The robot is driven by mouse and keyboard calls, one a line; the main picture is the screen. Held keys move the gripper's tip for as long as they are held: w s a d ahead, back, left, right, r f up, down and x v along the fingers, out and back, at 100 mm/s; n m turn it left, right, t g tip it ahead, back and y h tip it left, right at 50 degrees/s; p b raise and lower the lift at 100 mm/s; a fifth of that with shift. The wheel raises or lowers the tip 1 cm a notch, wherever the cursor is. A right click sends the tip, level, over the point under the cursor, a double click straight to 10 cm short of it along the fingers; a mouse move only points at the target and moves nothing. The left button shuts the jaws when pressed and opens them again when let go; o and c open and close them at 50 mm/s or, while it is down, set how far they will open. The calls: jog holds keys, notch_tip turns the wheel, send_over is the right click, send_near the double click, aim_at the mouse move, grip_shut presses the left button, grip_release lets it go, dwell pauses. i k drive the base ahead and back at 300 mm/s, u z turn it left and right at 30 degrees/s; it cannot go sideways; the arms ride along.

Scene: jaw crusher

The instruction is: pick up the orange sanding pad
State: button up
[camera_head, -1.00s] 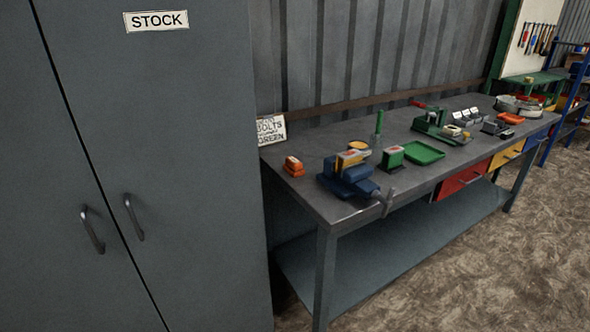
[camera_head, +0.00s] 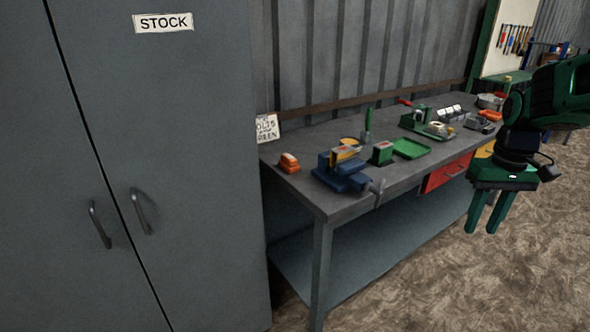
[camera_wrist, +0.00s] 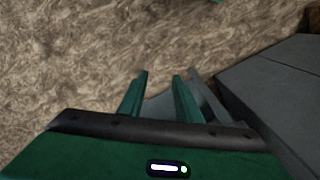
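A small orange block (camera_head: 288,162) sits on the near left end of the grey workbench (camera_head: 310,190), left of a blue vise (camera_head: 343,172). A second orange item (camera_head: 490,115) lies at the bench's far end. Both are small in the picture, and I cannot tell for sure which is the sanding pad. My green gripper (camera_head: 482,231) hangs in front of the bench at the right, fingers pointing down. Its fingers are apart with nothing between them. In the wrist view the open fingers (camera_wrist: 158,76) are over the floor beside grey surfaces; no orange thing shows there.
A grey STOCK cabinet (camera_head: 170,230) stands left of the bench. The bench top also holds a green tray (camera_head: 411,148), a green-and-red block (camera_head: 382,153), a yellow round item (camera_head: 350,141) and a green machine (camera_head: 428,124). Floor in front (camera_head: 420,290) is clear.

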aim_at(288, 162)
jog(key=u, duration=0.1)
jog(key=i, duration=1.75)
jog(key=u, duration=1.2)
